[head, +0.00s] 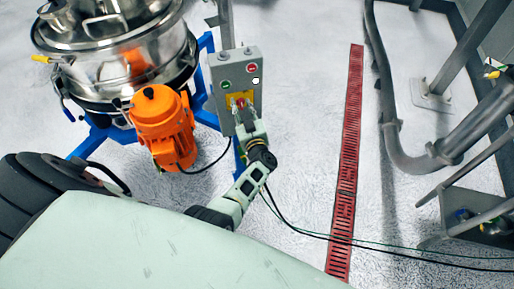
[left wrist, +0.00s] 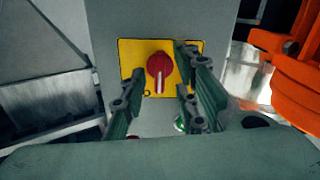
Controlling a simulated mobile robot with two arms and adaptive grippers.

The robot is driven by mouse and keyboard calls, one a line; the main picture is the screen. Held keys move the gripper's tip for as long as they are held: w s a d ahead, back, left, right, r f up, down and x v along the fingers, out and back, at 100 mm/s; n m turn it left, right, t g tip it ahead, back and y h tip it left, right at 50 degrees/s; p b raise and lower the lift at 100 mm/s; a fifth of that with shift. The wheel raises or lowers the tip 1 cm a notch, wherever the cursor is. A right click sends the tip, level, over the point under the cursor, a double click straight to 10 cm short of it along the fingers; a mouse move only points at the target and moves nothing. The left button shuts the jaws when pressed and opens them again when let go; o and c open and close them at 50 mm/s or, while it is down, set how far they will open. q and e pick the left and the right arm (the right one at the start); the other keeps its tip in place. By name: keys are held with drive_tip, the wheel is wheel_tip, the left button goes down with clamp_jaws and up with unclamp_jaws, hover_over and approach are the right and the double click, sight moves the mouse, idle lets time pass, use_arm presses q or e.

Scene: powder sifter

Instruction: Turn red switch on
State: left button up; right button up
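The red switch (head: 240,102) is a rotary knob on a yellow plate (head: 232,98), low on a grey control box (head: 251,92). In the left wrist view the red switch (left wrist: 159,66) shows clearly, its pale-marked handle pointing down in the picture. My left gripper (head: 243,112) is in front of the plate and partly hides the switch in the head view. In the left wrist view its fingers are apart, one on each side of the knob, with gaps showing. Whether the fingertips touch the plate is unclear. My right gripper is not in view.
The box also carries a red button (head: 252,68), a green button (head: 226,85) and a white button (head: 256,81). An orange motor (head: 163,125) and steel sifter (head: 120,65) stand left of it. Cables trail across the floor. Open floor lies right, with a red drain grate (head: 349,150).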

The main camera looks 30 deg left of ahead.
use_arm(q)
drive_tip(key=n+b, duration=0.6)
drive_tip(key=n, duration=0.1)
drive_tip(key=f+n+b, duration=0.1)
drive_tip(key=n+b, duration=0.3)
drive_tip(key=shift+s+a+f, duration=0.1)
drive_tip(key=shift+s, duration=0.05)
drive_tip(key=v, duration=0.8)
drive_tip(key=s+d+f+m+h, duration=0.3)
drive_tip(key=f+m+h, duration=0.1)
drive_tip(key=f, duration=0.5)
drive_tip(key=s+d+f+m+h, duration=0.3)
drive_tip(key=d+f+m+h, duration=0.1)
drive_tip(key=f, duration=0.5)
drive_tip(key=s+d+f+m+h, duration=0.3)
drive_tip(key=f+m, duration=0.3)
drive_tip(key=f, duration=0.3)
drive_tip(key=shift+d+h+p, duration=0.35)
drive_tip(key=shift+h+p, duration=0.05)
drive_tip(key=shift+h, duration=0.3)
